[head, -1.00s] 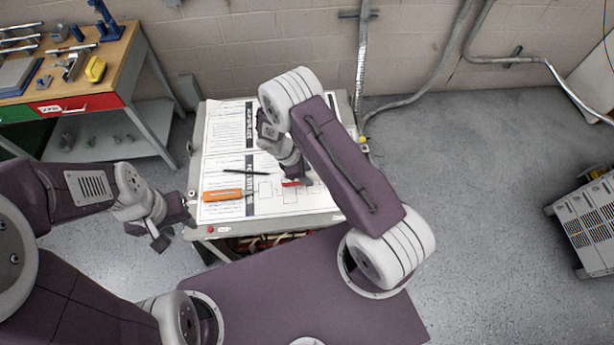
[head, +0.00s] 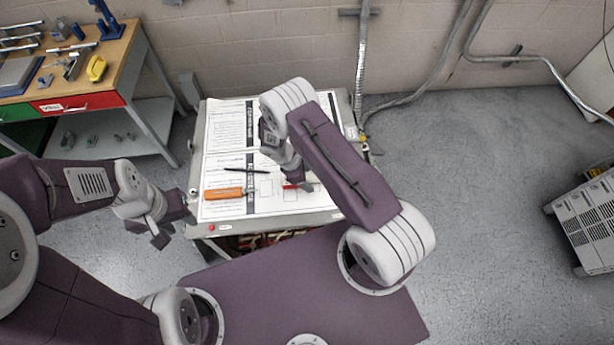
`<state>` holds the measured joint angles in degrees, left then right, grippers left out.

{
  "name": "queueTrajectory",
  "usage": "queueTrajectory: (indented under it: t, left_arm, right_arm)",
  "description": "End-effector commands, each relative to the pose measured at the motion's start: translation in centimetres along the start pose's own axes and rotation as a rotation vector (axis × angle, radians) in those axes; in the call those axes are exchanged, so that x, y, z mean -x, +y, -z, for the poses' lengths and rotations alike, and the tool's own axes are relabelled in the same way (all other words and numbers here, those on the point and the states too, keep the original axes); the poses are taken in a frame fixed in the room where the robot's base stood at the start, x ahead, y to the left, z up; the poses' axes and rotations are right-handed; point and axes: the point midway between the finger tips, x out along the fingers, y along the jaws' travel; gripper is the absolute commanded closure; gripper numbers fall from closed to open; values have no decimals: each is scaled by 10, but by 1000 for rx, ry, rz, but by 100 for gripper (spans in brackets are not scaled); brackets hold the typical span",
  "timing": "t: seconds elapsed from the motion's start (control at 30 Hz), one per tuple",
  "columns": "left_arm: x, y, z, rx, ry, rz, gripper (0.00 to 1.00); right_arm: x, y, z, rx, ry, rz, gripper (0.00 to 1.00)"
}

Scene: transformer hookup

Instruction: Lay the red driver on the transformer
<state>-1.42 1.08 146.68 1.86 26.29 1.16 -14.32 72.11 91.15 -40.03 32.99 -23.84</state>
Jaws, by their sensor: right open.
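The transformer (head: 325,218) is a low grey cabinet in the middle of the head view, its top mostly covered by printed sheets. A small red piece that looks like the red driver (head: 289,186) shows at the sheet's right part, by my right gripper's tips. Most of it is hidden, and I cannot tell if it touches the top. My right gripper (head: 300,184) is open, low over the transformer, partly hidden by its own wrist. My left gripper (head: 166,230) is open and empty, just off the transformer's front left corner.
An orange-handled tool (head: 224,193) and a dark thin pen-like rod (head: 246,170) lie on the sheets left of my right gripper. A workbench (head: 125,50) with tools stands at the back left. A grey vented unit (head: 590,222) stands far right. The floor between is clear.

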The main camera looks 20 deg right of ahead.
Motion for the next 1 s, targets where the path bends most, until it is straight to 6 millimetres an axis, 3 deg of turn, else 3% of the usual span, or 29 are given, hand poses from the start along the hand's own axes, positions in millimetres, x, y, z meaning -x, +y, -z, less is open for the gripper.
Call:
queueTrajectory:
  t: [0.5, 0.73, 0.87, 1.0]
  left_arm:
    - [-33, -1, -3, 0, 0, 0, 61]
    - [-33, -1, -3, 0, 0, 0, 61]
    - [-32, -1, -3, 0, 0, 0, 61]
    - [-33, -1, -3, 0, 0, 0, 61]
  right_arm:
    - [82, 0, -4, -1, 2, -3, 35]
    - [93, -2, -7, -12, 5, 2, 35]
    - [119, -15, -29, -220, 82, 34, 35]
    - [160, -54, -68, -666, 228, 112, 35]
